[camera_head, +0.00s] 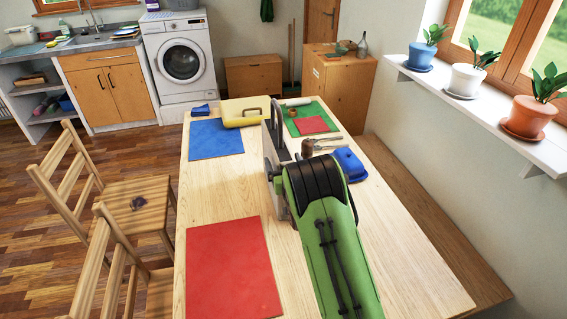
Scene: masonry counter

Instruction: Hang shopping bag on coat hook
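I cannot make out a clear shopping bag or a bare coat hook. A dark green thing (266,10) hangs on the back wall at the top edge; it is cut off, and I cannot tell whether it is a bag or a garment. A yellow flat thing with a dark handle (235,117) lies at the far end of the table. My green arm reaches over the table from the front. Grey parts at its far end (273,150) stand above the table middle, near the yellow thing in the picture. My gripper's fingers cannot be made out.
Two chairs (135,200) stand left, a bench (430,220) right. Potted plants (528,117) line the sill. Floor at left is clear.

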